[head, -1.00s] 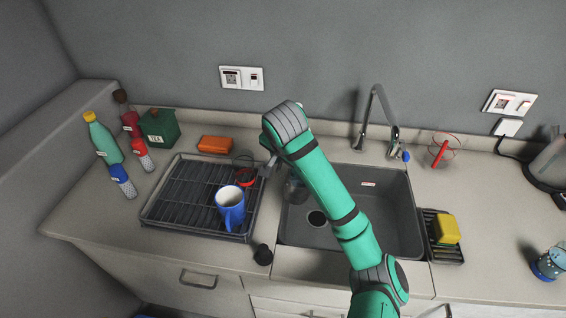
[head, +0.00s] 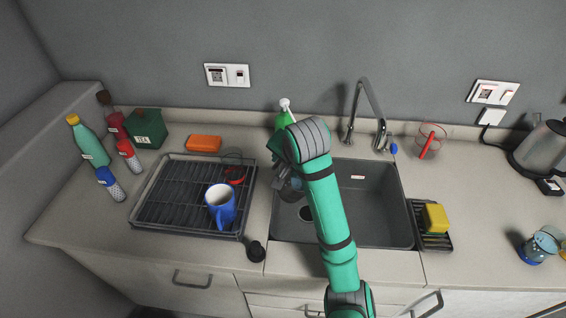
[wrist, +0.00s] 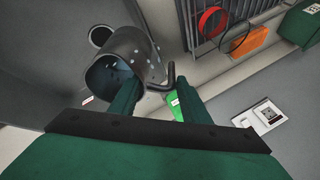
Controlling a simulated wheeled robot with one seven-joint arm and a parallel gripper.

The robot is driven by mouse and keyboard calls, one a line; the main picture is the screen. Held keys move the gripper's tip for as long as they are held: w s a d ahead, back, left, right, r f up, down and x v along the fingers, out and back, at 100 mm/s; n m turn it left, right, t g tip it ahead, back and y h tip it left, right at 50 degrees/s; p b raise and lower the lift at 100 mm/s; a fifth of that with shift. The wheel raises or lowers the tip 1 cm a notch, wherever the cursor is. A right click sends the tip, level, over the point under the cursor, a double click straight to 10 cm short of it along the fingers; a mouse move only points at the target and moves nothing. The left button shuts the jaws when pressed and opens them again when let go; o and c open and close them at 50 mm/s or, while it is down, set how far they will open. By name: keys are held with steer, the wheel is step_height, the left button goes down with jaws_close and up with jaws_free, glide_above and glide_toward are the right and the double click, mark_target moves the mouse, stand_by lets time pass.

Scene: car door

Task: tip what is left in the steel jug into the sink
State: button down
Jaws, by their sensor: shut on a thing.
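The steel jug (wrist: 118,58) is dark grey metal with small pale spots on its side. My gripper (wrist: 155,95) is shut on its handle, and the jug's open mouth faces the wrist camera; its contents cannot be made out. In the head view the jug (head: 289,188) is mostly hidden behind my arm, over the left part of the grey sink (head: 375,205). The jug looks tilted, but how far I cannot tell. The sink's drain (wrist: 102,36) shows beside the jug in the wrist view. No stream of liquid shows.
A drying rack (head: 170,205) with a blue mug (head: 220,205) stands left of the sink. A green bottle (head: 283,115) stands behind my wrist. The tap (head: 365,105) rises at the sink's back. A yellow sponge (head: 436,217) lies to the right, and a black stopper (head: 256,251) near the front edge.

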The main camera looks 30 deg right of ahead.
steer(key=shift+s+d+t, duration=0.25)
steer(key=shift+s+t, duration=0.05)
steer(key=shift+s, duration=0.15)
steer(key=shift+a+r, duration=0.1)
steer(key=shift+s+t+y, duration=0.25)
steer(key=shift+t+y, duration=0.05)
steer(key=shift+d+t, duration=0.2)
steer(key=shift+t, duration=0.1)
steer(key=shift+s+d+m, duration=0.1)
steer(key=shift+s+m, duration=0.1)
steer(key=shift+m, duration=0.1)
steer(key=shift+s+d, duration=0.1)
steer(key=shift+d, duration=0.05)
steer(key=s+t, duration=0.1)
steer(key=d+t+y, duration=0.1)
steer(key=s+t, duration=0.1)
steer(key=shift+s+d+f+m+t+y, duration=0.2)
steer(key=shift+s+f+m+t+y, duration=0.1)
steer(key=shift+f+m+t, duration=0.1)
steer(key=shift+s+f, duration=0.1)
steer(key=shift+s, duration=0.1)
